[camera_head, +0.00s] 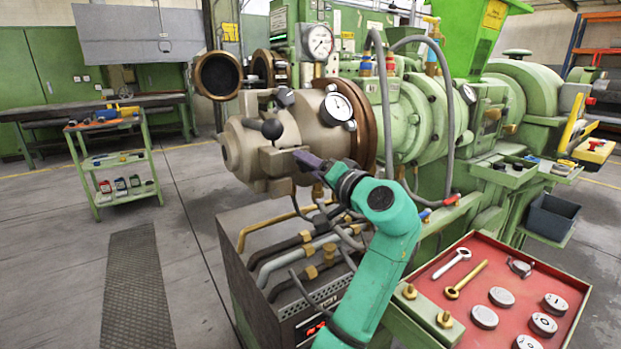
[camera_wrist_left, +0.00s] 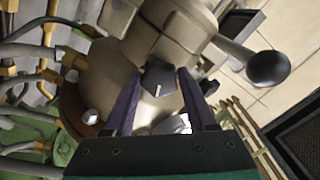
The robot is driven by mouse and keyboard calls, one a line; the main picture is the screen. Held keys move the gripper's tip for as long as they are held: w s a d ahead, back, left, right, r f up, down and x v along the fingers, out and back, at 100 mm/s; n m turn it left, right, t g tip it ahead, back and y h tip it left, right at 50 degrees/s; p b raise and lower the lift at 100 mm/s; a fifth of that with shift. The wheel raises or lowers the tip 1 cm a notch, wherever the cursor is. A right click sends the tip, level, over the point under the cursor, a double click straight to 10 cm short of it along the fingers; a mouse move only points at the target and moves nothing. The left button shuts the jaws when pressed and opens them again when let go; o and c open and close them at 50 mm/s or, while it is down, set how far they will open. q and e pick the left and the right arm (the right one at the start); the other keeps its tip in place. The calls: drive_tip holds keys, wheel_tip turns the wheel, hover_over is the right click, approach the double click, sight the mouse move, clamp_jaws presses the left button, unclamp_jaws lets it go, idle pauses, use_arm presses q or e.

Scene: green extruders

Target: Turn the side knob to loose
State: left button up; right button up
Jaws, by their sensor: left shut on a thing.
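The side knob (camera_wrist_left: 160,82) is small and dark with a short white mark, and sits on the beige extruder head in the left wrist view. My left gripper (camera_wrist_left: 160,76) has its two dark fingers on either side of the knob, shut on it. In the head view my left gripper (camera_head: 303,158) reaches the near side of the beige extruder head (camera_head: 255,150), and I cannot make out the knob behind the fingers. My right gripper is not in view.
A black ball handle (camera_head: 272,129) stands out just left of my left gripper. Pipes and hoses (camera_head: 290,255) run below the head. A red tray (camera_head: 500,285) with tools and round discs lies at the right. A green cart (camera_head: 118,165) stands left, with open floor before it.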

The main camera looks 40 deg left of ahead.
use_arm(q)
drive_tip(key=shift+r+n+b, duration=0.2)
drive_tip(key=shift+n+b, duration=0.5)
drive_tip(key=shift+n, duration=0.3)
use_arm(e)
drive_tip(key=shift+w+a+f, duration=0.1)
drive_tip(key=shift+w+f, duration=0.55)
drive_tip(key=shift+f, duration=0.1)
use_arm(q)
drive_tip(key=o, duration=1.4)
drive_tip(key=shift+f, duration=0.15)
